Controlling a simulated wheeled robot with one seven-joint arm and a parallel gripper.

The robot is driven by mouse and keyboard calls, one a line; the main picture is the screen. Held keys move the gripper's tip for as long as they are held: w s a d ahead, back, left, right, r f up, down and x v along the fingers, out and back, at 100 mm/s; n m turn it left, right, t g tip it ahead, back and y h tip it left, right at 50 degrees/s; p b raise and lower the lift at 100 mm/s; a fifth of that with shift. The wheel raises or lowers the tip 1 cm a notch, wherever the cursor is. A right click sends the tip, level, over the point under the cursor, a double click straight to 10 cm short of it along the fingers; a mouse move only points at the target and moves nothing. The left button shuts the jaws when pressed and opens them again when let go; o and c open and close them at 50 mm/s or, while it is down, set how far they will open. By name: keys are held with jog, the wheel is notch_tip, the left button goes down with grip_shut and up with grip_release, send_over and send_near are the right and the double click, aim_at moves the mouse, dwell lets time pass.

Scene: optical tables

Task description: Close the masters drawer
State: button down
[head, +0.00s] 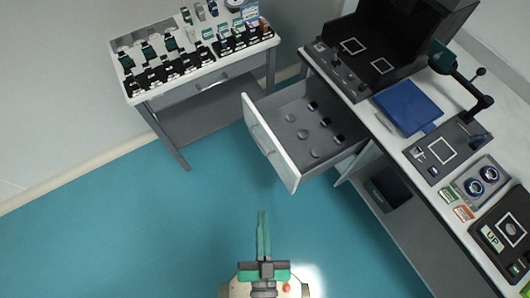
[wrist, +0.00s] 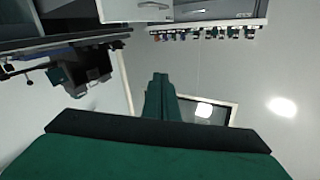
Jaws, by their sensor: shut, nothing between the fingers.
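The open drawer (head: 270,139) stands out from the right-hand table in the head view. It has a white front with a bar handle, and several small round pieces lie on its grey floor. I cannot read a label that names it as the masters drawer. My gripper (head: 263,214) is shut and empty over the blue floor, below the drawer front in the picture and apart from it. In the wrist view my gripper's green fingers (wrist: 160,80) are together, and a white drawer-like front with a handle (wrist: 152,10) shows at the top.
The right table (head: 405,165) carries a black box, a blue book (head: 406,107) and several fixtures. A left table (head: 205,70) has rows of small items and its own shut drawer (head: 200,90). A dark bin (head: 387,188) sits under the right table. The blue floor (head: 150,235) is clear.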

jog(key=w+d+f+m+t+h, duration=0.1)
jog(key=w+f+m+t+h, duration=0.15)
jog(key=w+m, duration=0.35)
jog(key=w+f+m+t+h, duration=0.1)
jog(key=w+m+h, duration=0.3)
jog(key=w+m, duration=0.1)
jog(key=m+g+h, duration=0.8)
jog(key=m+h, duration=0.1)
jog(key=m, duration=0.4)
send_near(265, 155)
notch_tip(265, 155, up, 2)
jog(key=d, duration=0.3)
jog(key=a+f+m+g, duration=0.3)
jog(key=a+m+g, duration=0.15)
jog(key=a, duration=0.35)
jog(key=x, duration=1.4)
jog(key=shift+w+d+r+n+h, duration=0.25)
jog(key=shift+w+n+h, duration=0.1)
jog(key=shift+n, duration=0.1)
